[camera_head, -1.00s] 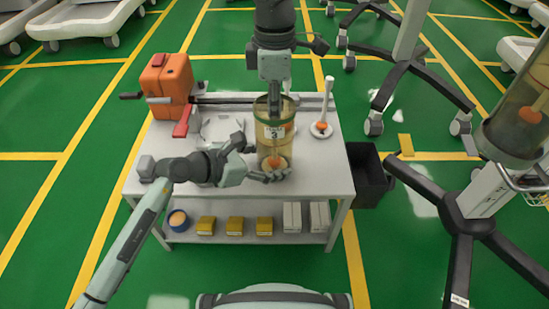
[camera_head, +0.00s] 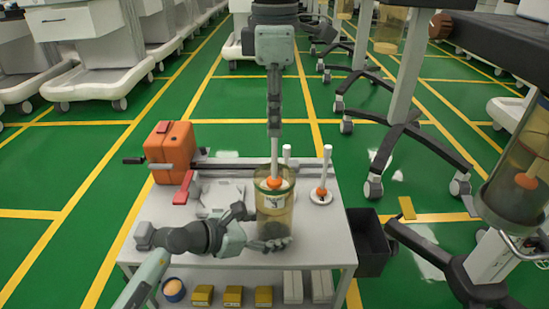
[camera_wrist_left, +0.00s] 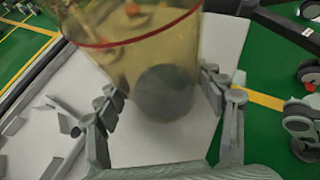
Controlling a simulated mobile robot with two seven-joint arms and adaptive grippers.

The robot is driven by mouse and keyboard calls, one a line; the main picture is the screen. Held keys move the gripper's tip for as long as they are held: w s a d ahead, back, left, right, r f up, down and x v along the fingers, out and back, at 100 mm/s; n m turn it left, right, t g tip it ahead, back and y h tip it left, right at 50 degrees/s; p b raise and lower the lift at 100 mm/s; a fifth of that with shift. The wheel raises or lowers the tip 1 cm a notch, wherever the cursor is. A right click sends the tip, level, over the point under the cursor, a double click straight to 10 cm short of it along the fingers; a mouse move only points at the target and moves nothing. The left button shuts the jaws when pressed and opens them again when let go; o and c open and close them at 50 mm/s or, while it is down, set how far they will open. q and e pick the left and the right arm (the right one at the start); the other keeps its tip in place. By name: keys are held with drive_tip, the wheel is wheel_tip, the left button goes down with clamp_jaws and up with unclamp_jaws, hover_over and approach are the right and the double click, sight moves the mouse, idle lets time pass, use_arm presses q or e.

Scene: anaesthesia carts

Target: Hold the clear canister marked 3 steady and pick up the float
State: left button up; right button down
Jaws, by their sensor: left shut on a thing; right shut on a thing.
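The clear canister marked 3 (camera_head: 274,218) is a yellowish cylinder standing upright on the white cart top. My left gripper (camera_head: 268,243) is shut around its lower part. In the left wrist view, the fingers press on both sides of the canister (camera_wrist_left: 150,55), below its red line. My right gripper (camera_head: 274,174) points straight down from above and is shut on the orange float (camera_head: 274,183). The float hangs upright near the canister's rim, clear of its bottom. The fingertips partly hide the float's top.
An orange box (camera_head: 170,150) with a red lever stands at the cart's back left. A white rod on an orange-based stand (camera_head: 321,196) is right of the canister. A black bin (camera_head: 370,243) hangs at the cart's right. Yellow boxes sit on the lower shelf.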

wheel_tip(320, 180, up, 13)
drive_tip(key=shift+r, duration=0.1)
use_arm(q)
drive_tip(key=o, duration=0.9)
drive_tip(key=shift+o, duration=0.2)
drive_tip(key=shift+a, duration=0.1)
